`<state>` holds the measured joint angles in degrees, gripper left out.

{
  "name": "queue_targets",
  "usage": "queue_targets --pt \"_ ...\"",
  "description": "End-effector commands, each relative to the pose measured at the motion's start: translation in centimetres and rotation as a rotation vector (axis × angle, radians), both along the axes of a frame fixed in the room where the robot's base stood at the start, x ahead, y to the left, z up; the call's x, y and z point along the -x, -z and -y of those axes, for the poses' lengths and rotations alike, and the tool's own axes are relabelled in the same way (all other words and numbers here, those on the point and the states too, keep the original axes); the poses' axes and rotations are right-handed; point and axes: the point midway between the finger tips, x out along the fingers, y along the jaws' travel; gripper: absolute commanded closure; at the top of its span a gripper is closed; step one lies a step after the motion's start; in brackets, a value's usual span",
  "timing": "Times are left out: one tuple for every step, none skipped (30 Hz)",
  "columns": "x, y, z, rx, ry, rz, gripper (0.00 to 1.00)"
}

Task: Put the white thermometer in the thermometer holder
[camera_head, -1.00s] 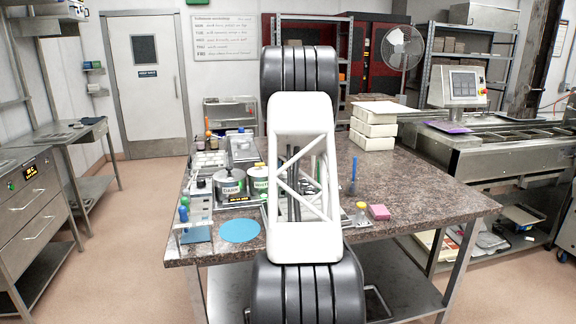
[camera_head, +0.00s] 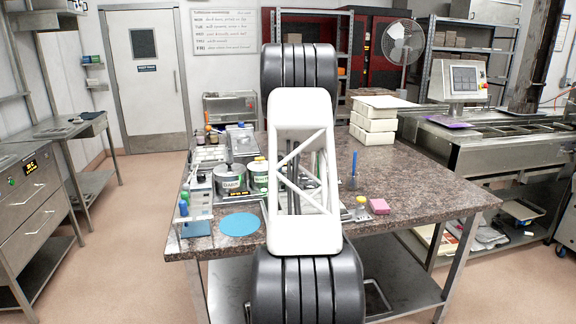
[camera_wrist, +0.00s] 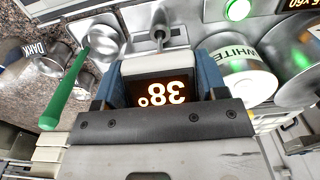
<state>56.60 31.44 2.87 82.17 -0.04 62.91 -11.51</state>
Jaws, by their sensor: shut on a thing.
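In the wrist view, my gripper (camera_wrist: 162,78) is shut on the white thermometer (camera_wrist: 155,65). Blue-grey finger pads sit on both sides of its white head. Its lit display (camera_wrist: 162,92) reads 38° and appears upside down. A metal stem (camera_wrist: 158,38) shows just beyond the head, over a steel plate; I cannot tell if it belongs to the thermometer. In the head view my own arm hides the gripper and the thermometer. I cannot pick out the thermometer holder with certainty in either view.
In the wrist view, a pot marked WHITE (camera_wrist: 245,80) is close on the right. A green-handled tool (camera_wrist: 65,92) and a DARK pot (camera_wrist: 12,68) are on the left.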

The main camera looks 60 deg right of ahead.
Motion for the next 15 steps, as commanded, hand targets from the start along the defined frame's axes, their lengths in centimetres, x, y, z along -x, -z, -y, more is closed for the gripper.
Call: queue_targets --pt "0.0 0.1 0.0 0.000 0.000 0.000 0.62" --pt "0.0 0.2 0.0 0.000 0.000 0.000 0.62" --pt "0.0 0.4 0.0 0.000 0.000 0.000 0.62" --pt "0.0 0.4 0.0 0.000 0.000 0.000 0.62" --pt "0.0 0.5 0.0 0.000 0.000 0.000 0.62" --pt "0.0 0.6 0.0 0.000 0.000 0.000 0.62" --pt "0.0 0.7 0.0 -0.001 0.000 -0.001 0.62" --pt "0.0 0.8 0.0 -0.001 0.000 -0.001 0.62" --pt "0.0 0.9 0.0 -0.001 0.000 -0.001 0.62" --pt "0.0 1.0 0.0 -0.001 0.000 -0.001 0.62" --pt "0.0 1.1 0.0 -0.001 0.000 -0.001 0.62" --pt "0.0 1.2 0.0 -0.001 0.000 -0.001 0.62" --pt "0.0 1.3 0.0 -0.001 0.000 -0.001 0.62" --pt "0.0 1.3 0.0 -0.001 0.000 -0.001 0.62" --pt "0.0 1.4 0.0 -0.001 0.000 -0.001 0.62"
